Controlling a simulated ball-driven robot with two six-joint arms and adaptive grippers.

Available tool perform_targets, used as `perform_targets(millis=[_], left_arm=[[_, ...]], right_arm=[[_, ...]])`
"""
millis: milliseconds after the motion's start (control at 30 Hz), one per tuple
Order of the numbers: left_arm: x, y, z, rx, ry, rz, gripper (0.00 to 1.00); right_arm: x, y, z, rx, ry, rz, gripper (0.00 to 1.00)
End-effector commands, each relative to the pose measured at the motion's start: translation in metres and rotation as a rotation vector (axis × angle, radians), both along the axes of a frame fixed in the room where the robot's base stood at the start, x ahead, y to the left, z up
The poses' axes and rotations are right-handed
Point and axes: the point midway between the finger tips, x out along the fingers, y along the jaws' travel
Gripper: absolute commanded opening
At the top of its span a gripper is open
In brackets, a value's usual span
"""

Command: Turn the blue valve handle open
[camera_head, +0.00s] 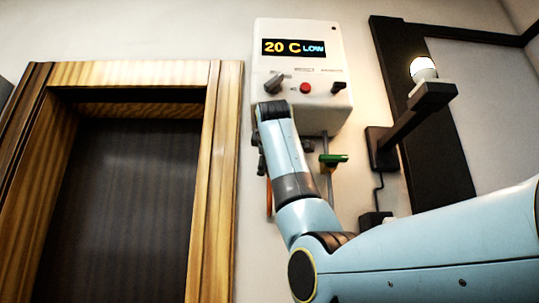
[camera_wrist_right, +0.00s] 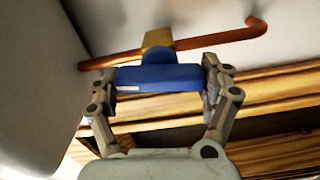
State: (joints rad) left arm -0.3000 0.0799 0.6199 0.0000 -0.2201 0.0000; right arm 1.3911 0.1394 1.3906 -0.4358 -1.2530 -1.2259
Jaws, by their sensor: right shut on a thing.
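The blue valve handle (camera_wrist_right: 158,77) lies between the fingers of my right gripper (camera_wrist_right: 158,88) in the right wrist view, and the gripper is shut on it. Above it are a brass valve body (camera_wrist_right: 157,39) and a copper pipe (camera_wrist_right: 215,38) with a bent end. The handle runs crosswise in that view, roughly along the pipe with a slight tilt between them. In the head view my right gripper (camera_head: 261,155) shows only partly, beneath the white brewer or heater box (camera_head: 297,52). My own arm hides the handle there. My left gripper is in neither view.
The box's display reads "20 C LOW", with knobs and a red button (camera_head: 305,88) below. A green handle (camera_head: 333,159) sits on a pipe right of my arm. A lit lamp on a black bracket (camera_head: 412,120) stands at right, and a wooden door frame (camera_head: 215,180) at left.

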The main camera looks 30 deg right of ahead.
Motion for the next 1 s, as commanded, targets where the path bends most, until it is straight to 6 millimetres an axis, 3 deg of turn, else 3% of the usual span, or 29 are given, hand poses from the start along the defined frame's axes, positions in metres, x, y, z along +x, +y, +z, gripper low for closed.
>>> perform_targets(millis=[400, 933, 967, 1000], left_arm=[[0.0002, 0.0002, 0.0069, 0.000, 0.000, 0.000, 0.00], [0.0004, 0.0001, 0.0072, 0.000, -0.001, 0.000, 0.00], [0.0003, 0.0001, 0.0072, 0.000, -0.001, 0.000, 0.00], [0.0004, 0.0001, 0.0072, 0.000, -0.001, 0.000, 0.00]], right_arm=[[0.0002, 0.0004, -0.0006, -0.145, 0.089, 0.001, 0.48], [0.0004, 0.0002, -0.0017, -0.162, 0.100, 0.001, 0.48], [0.0004, 0.0002, -0.0017, -0.162, 0.100, 0.001, 0.84], [0.0004, 0.0002, -0.0017, -0.162, 0.101, 0.000, 0.89]])
